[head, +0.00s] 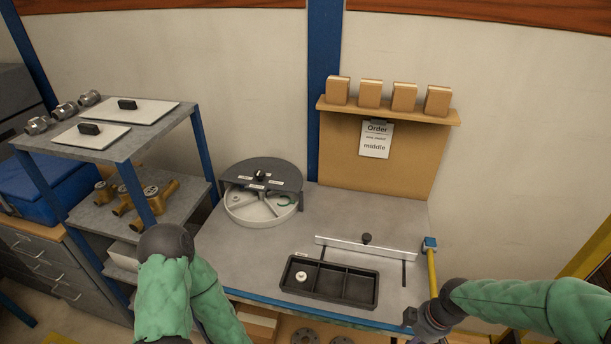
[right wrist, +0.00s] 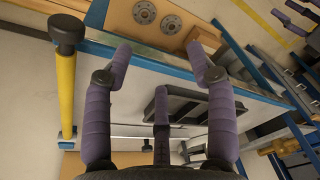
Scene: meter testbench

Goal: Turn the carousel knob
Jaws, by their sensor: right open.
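The carousel (head: 234,208) stands at the back left of the bench in the head view. It is a round light-grey tray with divided sections under a dark grey half cover with small labels. Its small black knob (head: 260,174) sits on top of the cover. A green curved piece shows in the right of the tray. My right gripper (head: 410,318) is at the front right edge of the bench, far from the carousel. In the right wrist view its purple fingers (right wrist: 159,60) are spread and empty. My left arm shows at the lower left, but its gripper is out of sight.
A black divided tray (head: 309,290) with a white round part (head: 301,276) lies at the bench's front. Behind it is a rail (head: 340,245) with a dark knob. A yellow-handled tool (head: 432,270) is beside my right gripper. A shelf (head: 160,137) stands left.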

